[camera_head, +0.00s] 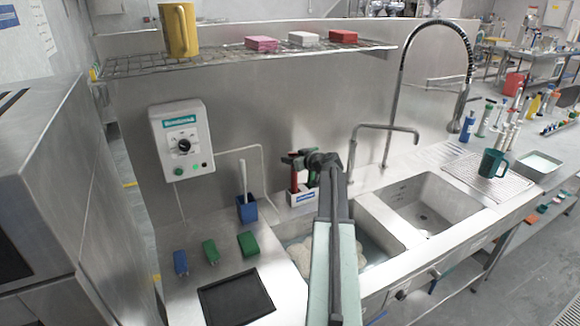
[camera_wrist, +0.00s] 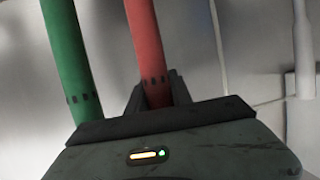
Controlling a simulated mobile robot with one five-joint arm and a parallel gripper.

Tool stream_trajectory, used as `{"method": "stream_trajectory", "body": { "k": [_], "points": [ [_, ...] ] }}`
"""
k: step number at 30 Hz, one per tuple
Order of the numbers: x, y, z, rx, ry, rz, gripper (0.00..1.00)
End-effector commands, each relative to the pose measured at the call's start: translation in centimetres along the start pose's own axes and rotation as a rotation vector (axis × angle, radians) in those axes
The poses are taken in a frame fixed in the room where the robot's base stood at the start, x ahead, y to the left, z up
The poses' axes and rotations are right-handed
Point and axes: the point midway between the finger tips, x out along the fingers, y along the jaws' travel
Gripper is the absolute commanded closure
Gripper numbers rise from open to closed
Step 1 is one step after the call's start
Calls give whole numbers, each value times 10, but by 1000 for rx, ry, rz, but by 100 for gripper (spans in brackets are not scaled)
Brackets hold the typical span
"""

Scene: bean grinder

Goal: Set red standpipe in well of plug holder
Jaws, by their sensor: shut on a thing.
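The red standpipe (camera_head: 295,174) stands upright at the white plug holder (camera_head: 301,198) with its blue label, beside the sink; it also shows in the wrist view (camera_wrist: 146,40). My gripper (camera_wrist: 158,95) is shut on the red standpipe; in the head view its end (camera_head: 312,160) is at the pipe's upper part. A green standpipe (camera_head: 312,178) is just right of the red one at the holder, and stands apart to its left in the wrist view (camera_wrist: 68,50). The red pipe's lower end is hidden, so I cannot tell whether it sits in a well.
A blue cup with a white-handled tool (camera_head: 247,208) stands left of the holder. Green and blue blocks (camera_head: 210,251) and a black tray (camera_head: 237,298) lie on the front left counter. The left sink basin (camera_head: 378,238) is beside my arm; a faucet (camera_head: 385,127) rises behind.

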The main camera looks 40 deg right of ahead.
Motion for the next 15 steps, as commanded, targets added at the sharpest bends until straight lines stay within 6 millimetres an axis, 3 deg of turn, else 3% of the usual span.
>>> {"method": "stream_trajectory", "body": {
  "k": [8,9,10,11,15],
  "points": [
    [0,0,2,0,0,0,100],
    [0,0,1,0,-1,0,65],
    [0,0,1,0,-1,0,57],
    [0,0,1,0,-1,0,52],
    [0,0,1,0,-1,0,52]
  ]
}}
